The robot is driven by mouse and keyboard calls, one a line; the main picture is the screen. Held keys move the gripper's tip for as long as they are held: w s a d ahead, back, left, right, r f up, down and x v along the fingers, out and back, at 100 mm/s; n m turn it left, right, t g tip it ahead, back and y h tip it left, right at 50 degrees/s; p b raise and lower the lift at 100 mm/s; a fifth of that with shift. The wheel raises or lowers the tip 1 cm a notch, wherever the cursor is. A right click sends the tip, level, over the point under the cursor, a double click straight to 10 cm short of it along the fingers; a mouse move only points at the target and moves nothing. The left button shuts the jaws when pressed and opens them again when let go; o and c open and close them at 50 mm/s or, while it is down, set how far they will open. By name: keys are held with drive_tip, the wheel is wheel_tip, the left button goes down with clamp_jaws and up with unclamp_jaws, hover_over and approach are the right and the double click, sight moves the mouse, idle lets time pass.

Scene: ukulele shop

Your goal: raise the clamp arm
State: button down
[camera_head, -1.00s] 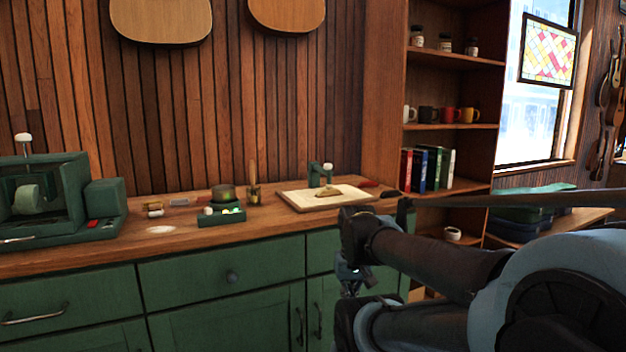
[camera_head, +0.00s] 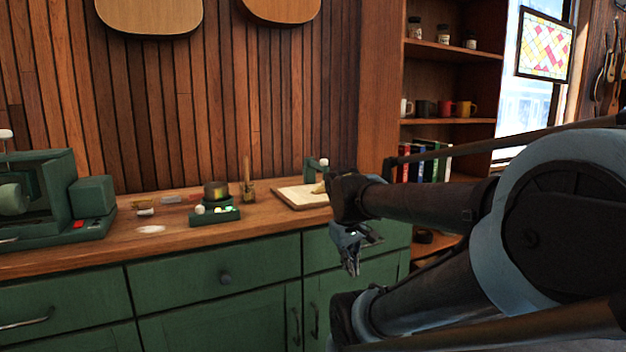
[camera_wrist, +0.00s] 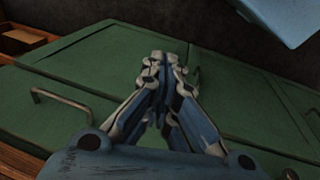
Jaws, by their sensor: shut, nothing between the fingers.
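A small green clamp (camera_head: 311,169) with a white knob stands at the back of a pale board (camera_head: 287,197) on the workbench. My arm hides the right part of the board, and the position of the clamp's arm is too small to tell. My gripper (camera_head: 352,268) hangs in front of the green cabinet fronts, below the bench top and apart from the clamp. In the wrist view my gripper (camera_wrist: 163,62) has its fingers together and holds nothing; green cabinet fronts are behind it. The clamp does not show in the wrist view.
A shelf (camera_head: 450,122) with mugs stands at right. The bench's front middle is clear.

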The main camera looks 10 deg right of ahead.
sight(317, 168)
drive_tip(key=w+a+r+n+h, duration=0.1)
drive_tip(key=w+r+n, duration=0.3)
drive_tip(key=w, duration=0.4)
drive_tip(key=w+a+r+n+h, duration=0.2)
drive_tip(key=w+r+n+h, duration=0.1)
drive_tip(key=w+r, duration=0.4)
drive_tip(key=w+a+r+n+h, duration=0.2)
drive_tip(key=w+r+n, duration=0.4)
drive_tip(key=w, duration=0.5)
drive_tip(key=shift+r+t+h, duration=0.2)
drive_tip(key=shift+t+h, duration=0.2)
drive_tip(key=shift+h, duration=0.1)
drive_tip(key=w+a+r+n+t+h, duration=0.1)
drive_tip(key=w+a+r+n+h, duration=0.1)
drive_tip(key=w+a, duration=0.6)
drive_tip(key=w+r+n, duration=0.1)
drive_tip(key=n, duration=0.1)
drive_tip(key=shift+r+n+t+h, duration=0.3)
drive_tip(key=shift+n+h, duration=0.1)
drive_tip(key=shift+x, duration=4.95)
drive_tip(key=shift+s+f, duration=0.1)
drive_tip(key=shift+a, duration=0.15)
